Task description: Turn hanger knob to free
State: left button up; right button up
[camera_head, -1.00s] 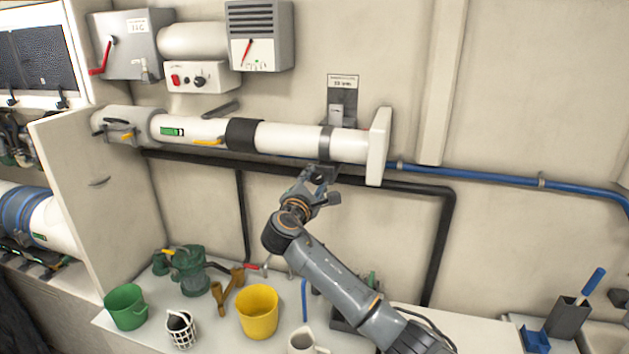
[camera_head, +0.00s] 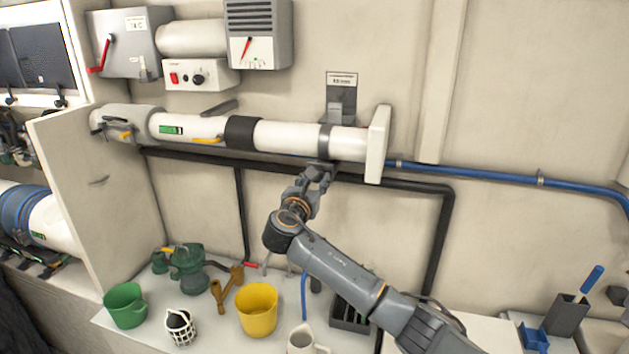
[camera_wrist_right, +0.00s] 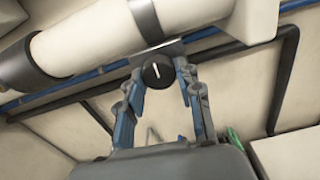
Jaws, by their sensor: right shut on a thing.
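The hanger strap (camera_head: 325,141) is a grey band around the right end of the long white pipe (camera_head: 285,137), below a wall bracket (camera_head: 341,103). The hanger knob (camera_wrist_right: 157,73) is round and black with a white pointer line, almost upright in the right wrist view. It sits under a flat plate beneath the pipe. My right gripper (camera_wrist_right: 159,72) has its fingers on either side of the knob, closed on it. In the head view the right gripper (camera_head: 319,172) is just under the strap and hides the knob. My left gripper is out of view.
A dark pipe (camera_head: 400,186) and a blue pipe (camera_head: 470,174) run along the wall close by. A white end plate (camera_head: 379,144) stands right of the strap. A yellow bucket (camera_head: 258,310), green bucket (camera_head: 125,306) and pitcher (camera_head: 304,341) stand on the bench below.

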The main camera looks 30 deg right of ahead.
jog(key=shift+f+n, duration=0.1)
jog(key=shift+n, duration=0.3)
jog(key=o, duration=1.1)
jog(key=v, duration=1.2)
